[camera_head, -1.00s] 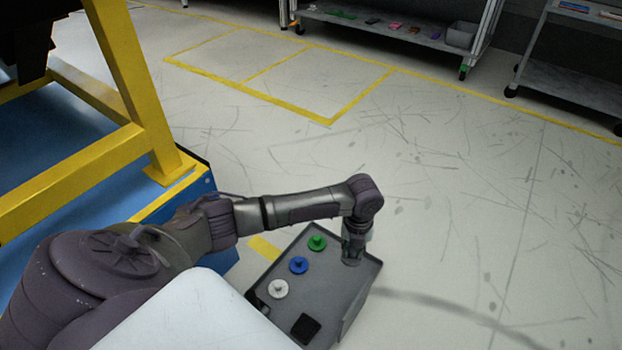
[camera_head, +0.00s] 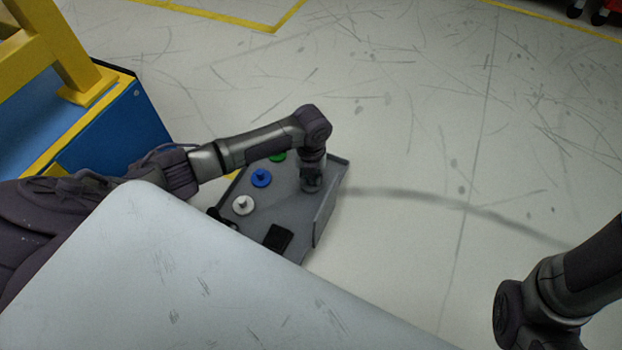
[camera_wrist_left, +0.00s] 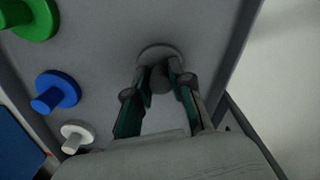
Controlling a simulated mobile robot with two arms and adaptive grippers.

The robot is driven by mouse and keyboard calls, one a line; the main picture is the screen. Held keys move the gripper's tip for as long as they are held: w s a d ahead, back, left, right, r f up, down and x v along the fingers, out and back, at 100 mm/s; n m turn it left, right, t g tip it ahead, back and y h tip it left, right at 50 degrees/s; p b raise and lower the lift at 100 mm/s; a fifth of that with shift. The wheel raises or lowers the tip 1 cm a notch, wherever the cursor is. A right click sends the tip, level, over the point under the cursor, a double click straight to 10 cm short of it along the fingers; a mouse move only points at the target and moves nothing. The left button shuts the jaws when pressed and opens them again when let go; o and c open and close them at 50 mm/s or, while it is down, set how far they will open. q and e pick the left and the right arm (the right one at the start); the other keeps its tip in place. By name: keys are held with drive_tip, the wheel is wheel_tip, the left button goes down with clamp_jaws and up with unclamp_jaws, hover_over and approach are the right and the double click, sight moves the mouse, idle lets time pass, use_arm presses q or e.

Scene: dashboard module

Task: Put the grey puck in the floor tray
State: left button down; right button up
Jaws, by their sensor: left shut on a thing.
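The grey tray (camera_head: 286,206) is low on the floor in the head view, partly behind my left arm. My left gripper (camera_head: 312,184) points down inside it, near its far right corner. In the left wrist view, the fingers (camera_wrist_left: 160,78) are closed around the knob of the grey puck (camera_wrist_left: 161,50). The puck's disc is against or just above the tray floor; I cannot tell which. In the head view the puck is hidden by the gripper. My right arm shows at the lower right, with its gripper out of the picture.
A green puck (camera_head: 278,157), a blue puck (camera_head: 261,177) and a white puck (camera_head: 243,205) stand in a row along the tray's left side. A black square (camera_head: 278,238) is at its near end. A blue and yellow structure (camera_head: 112,125) stands left. Floor to the right is clear.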

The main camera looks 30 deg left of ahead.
use_arm(q)
drive_tip(key=shift+r, duration=0.2)
drive_tip(key=shift+f, duration=0.15)
drive_tip(key=c, duration=1)
unclamp_jaws()
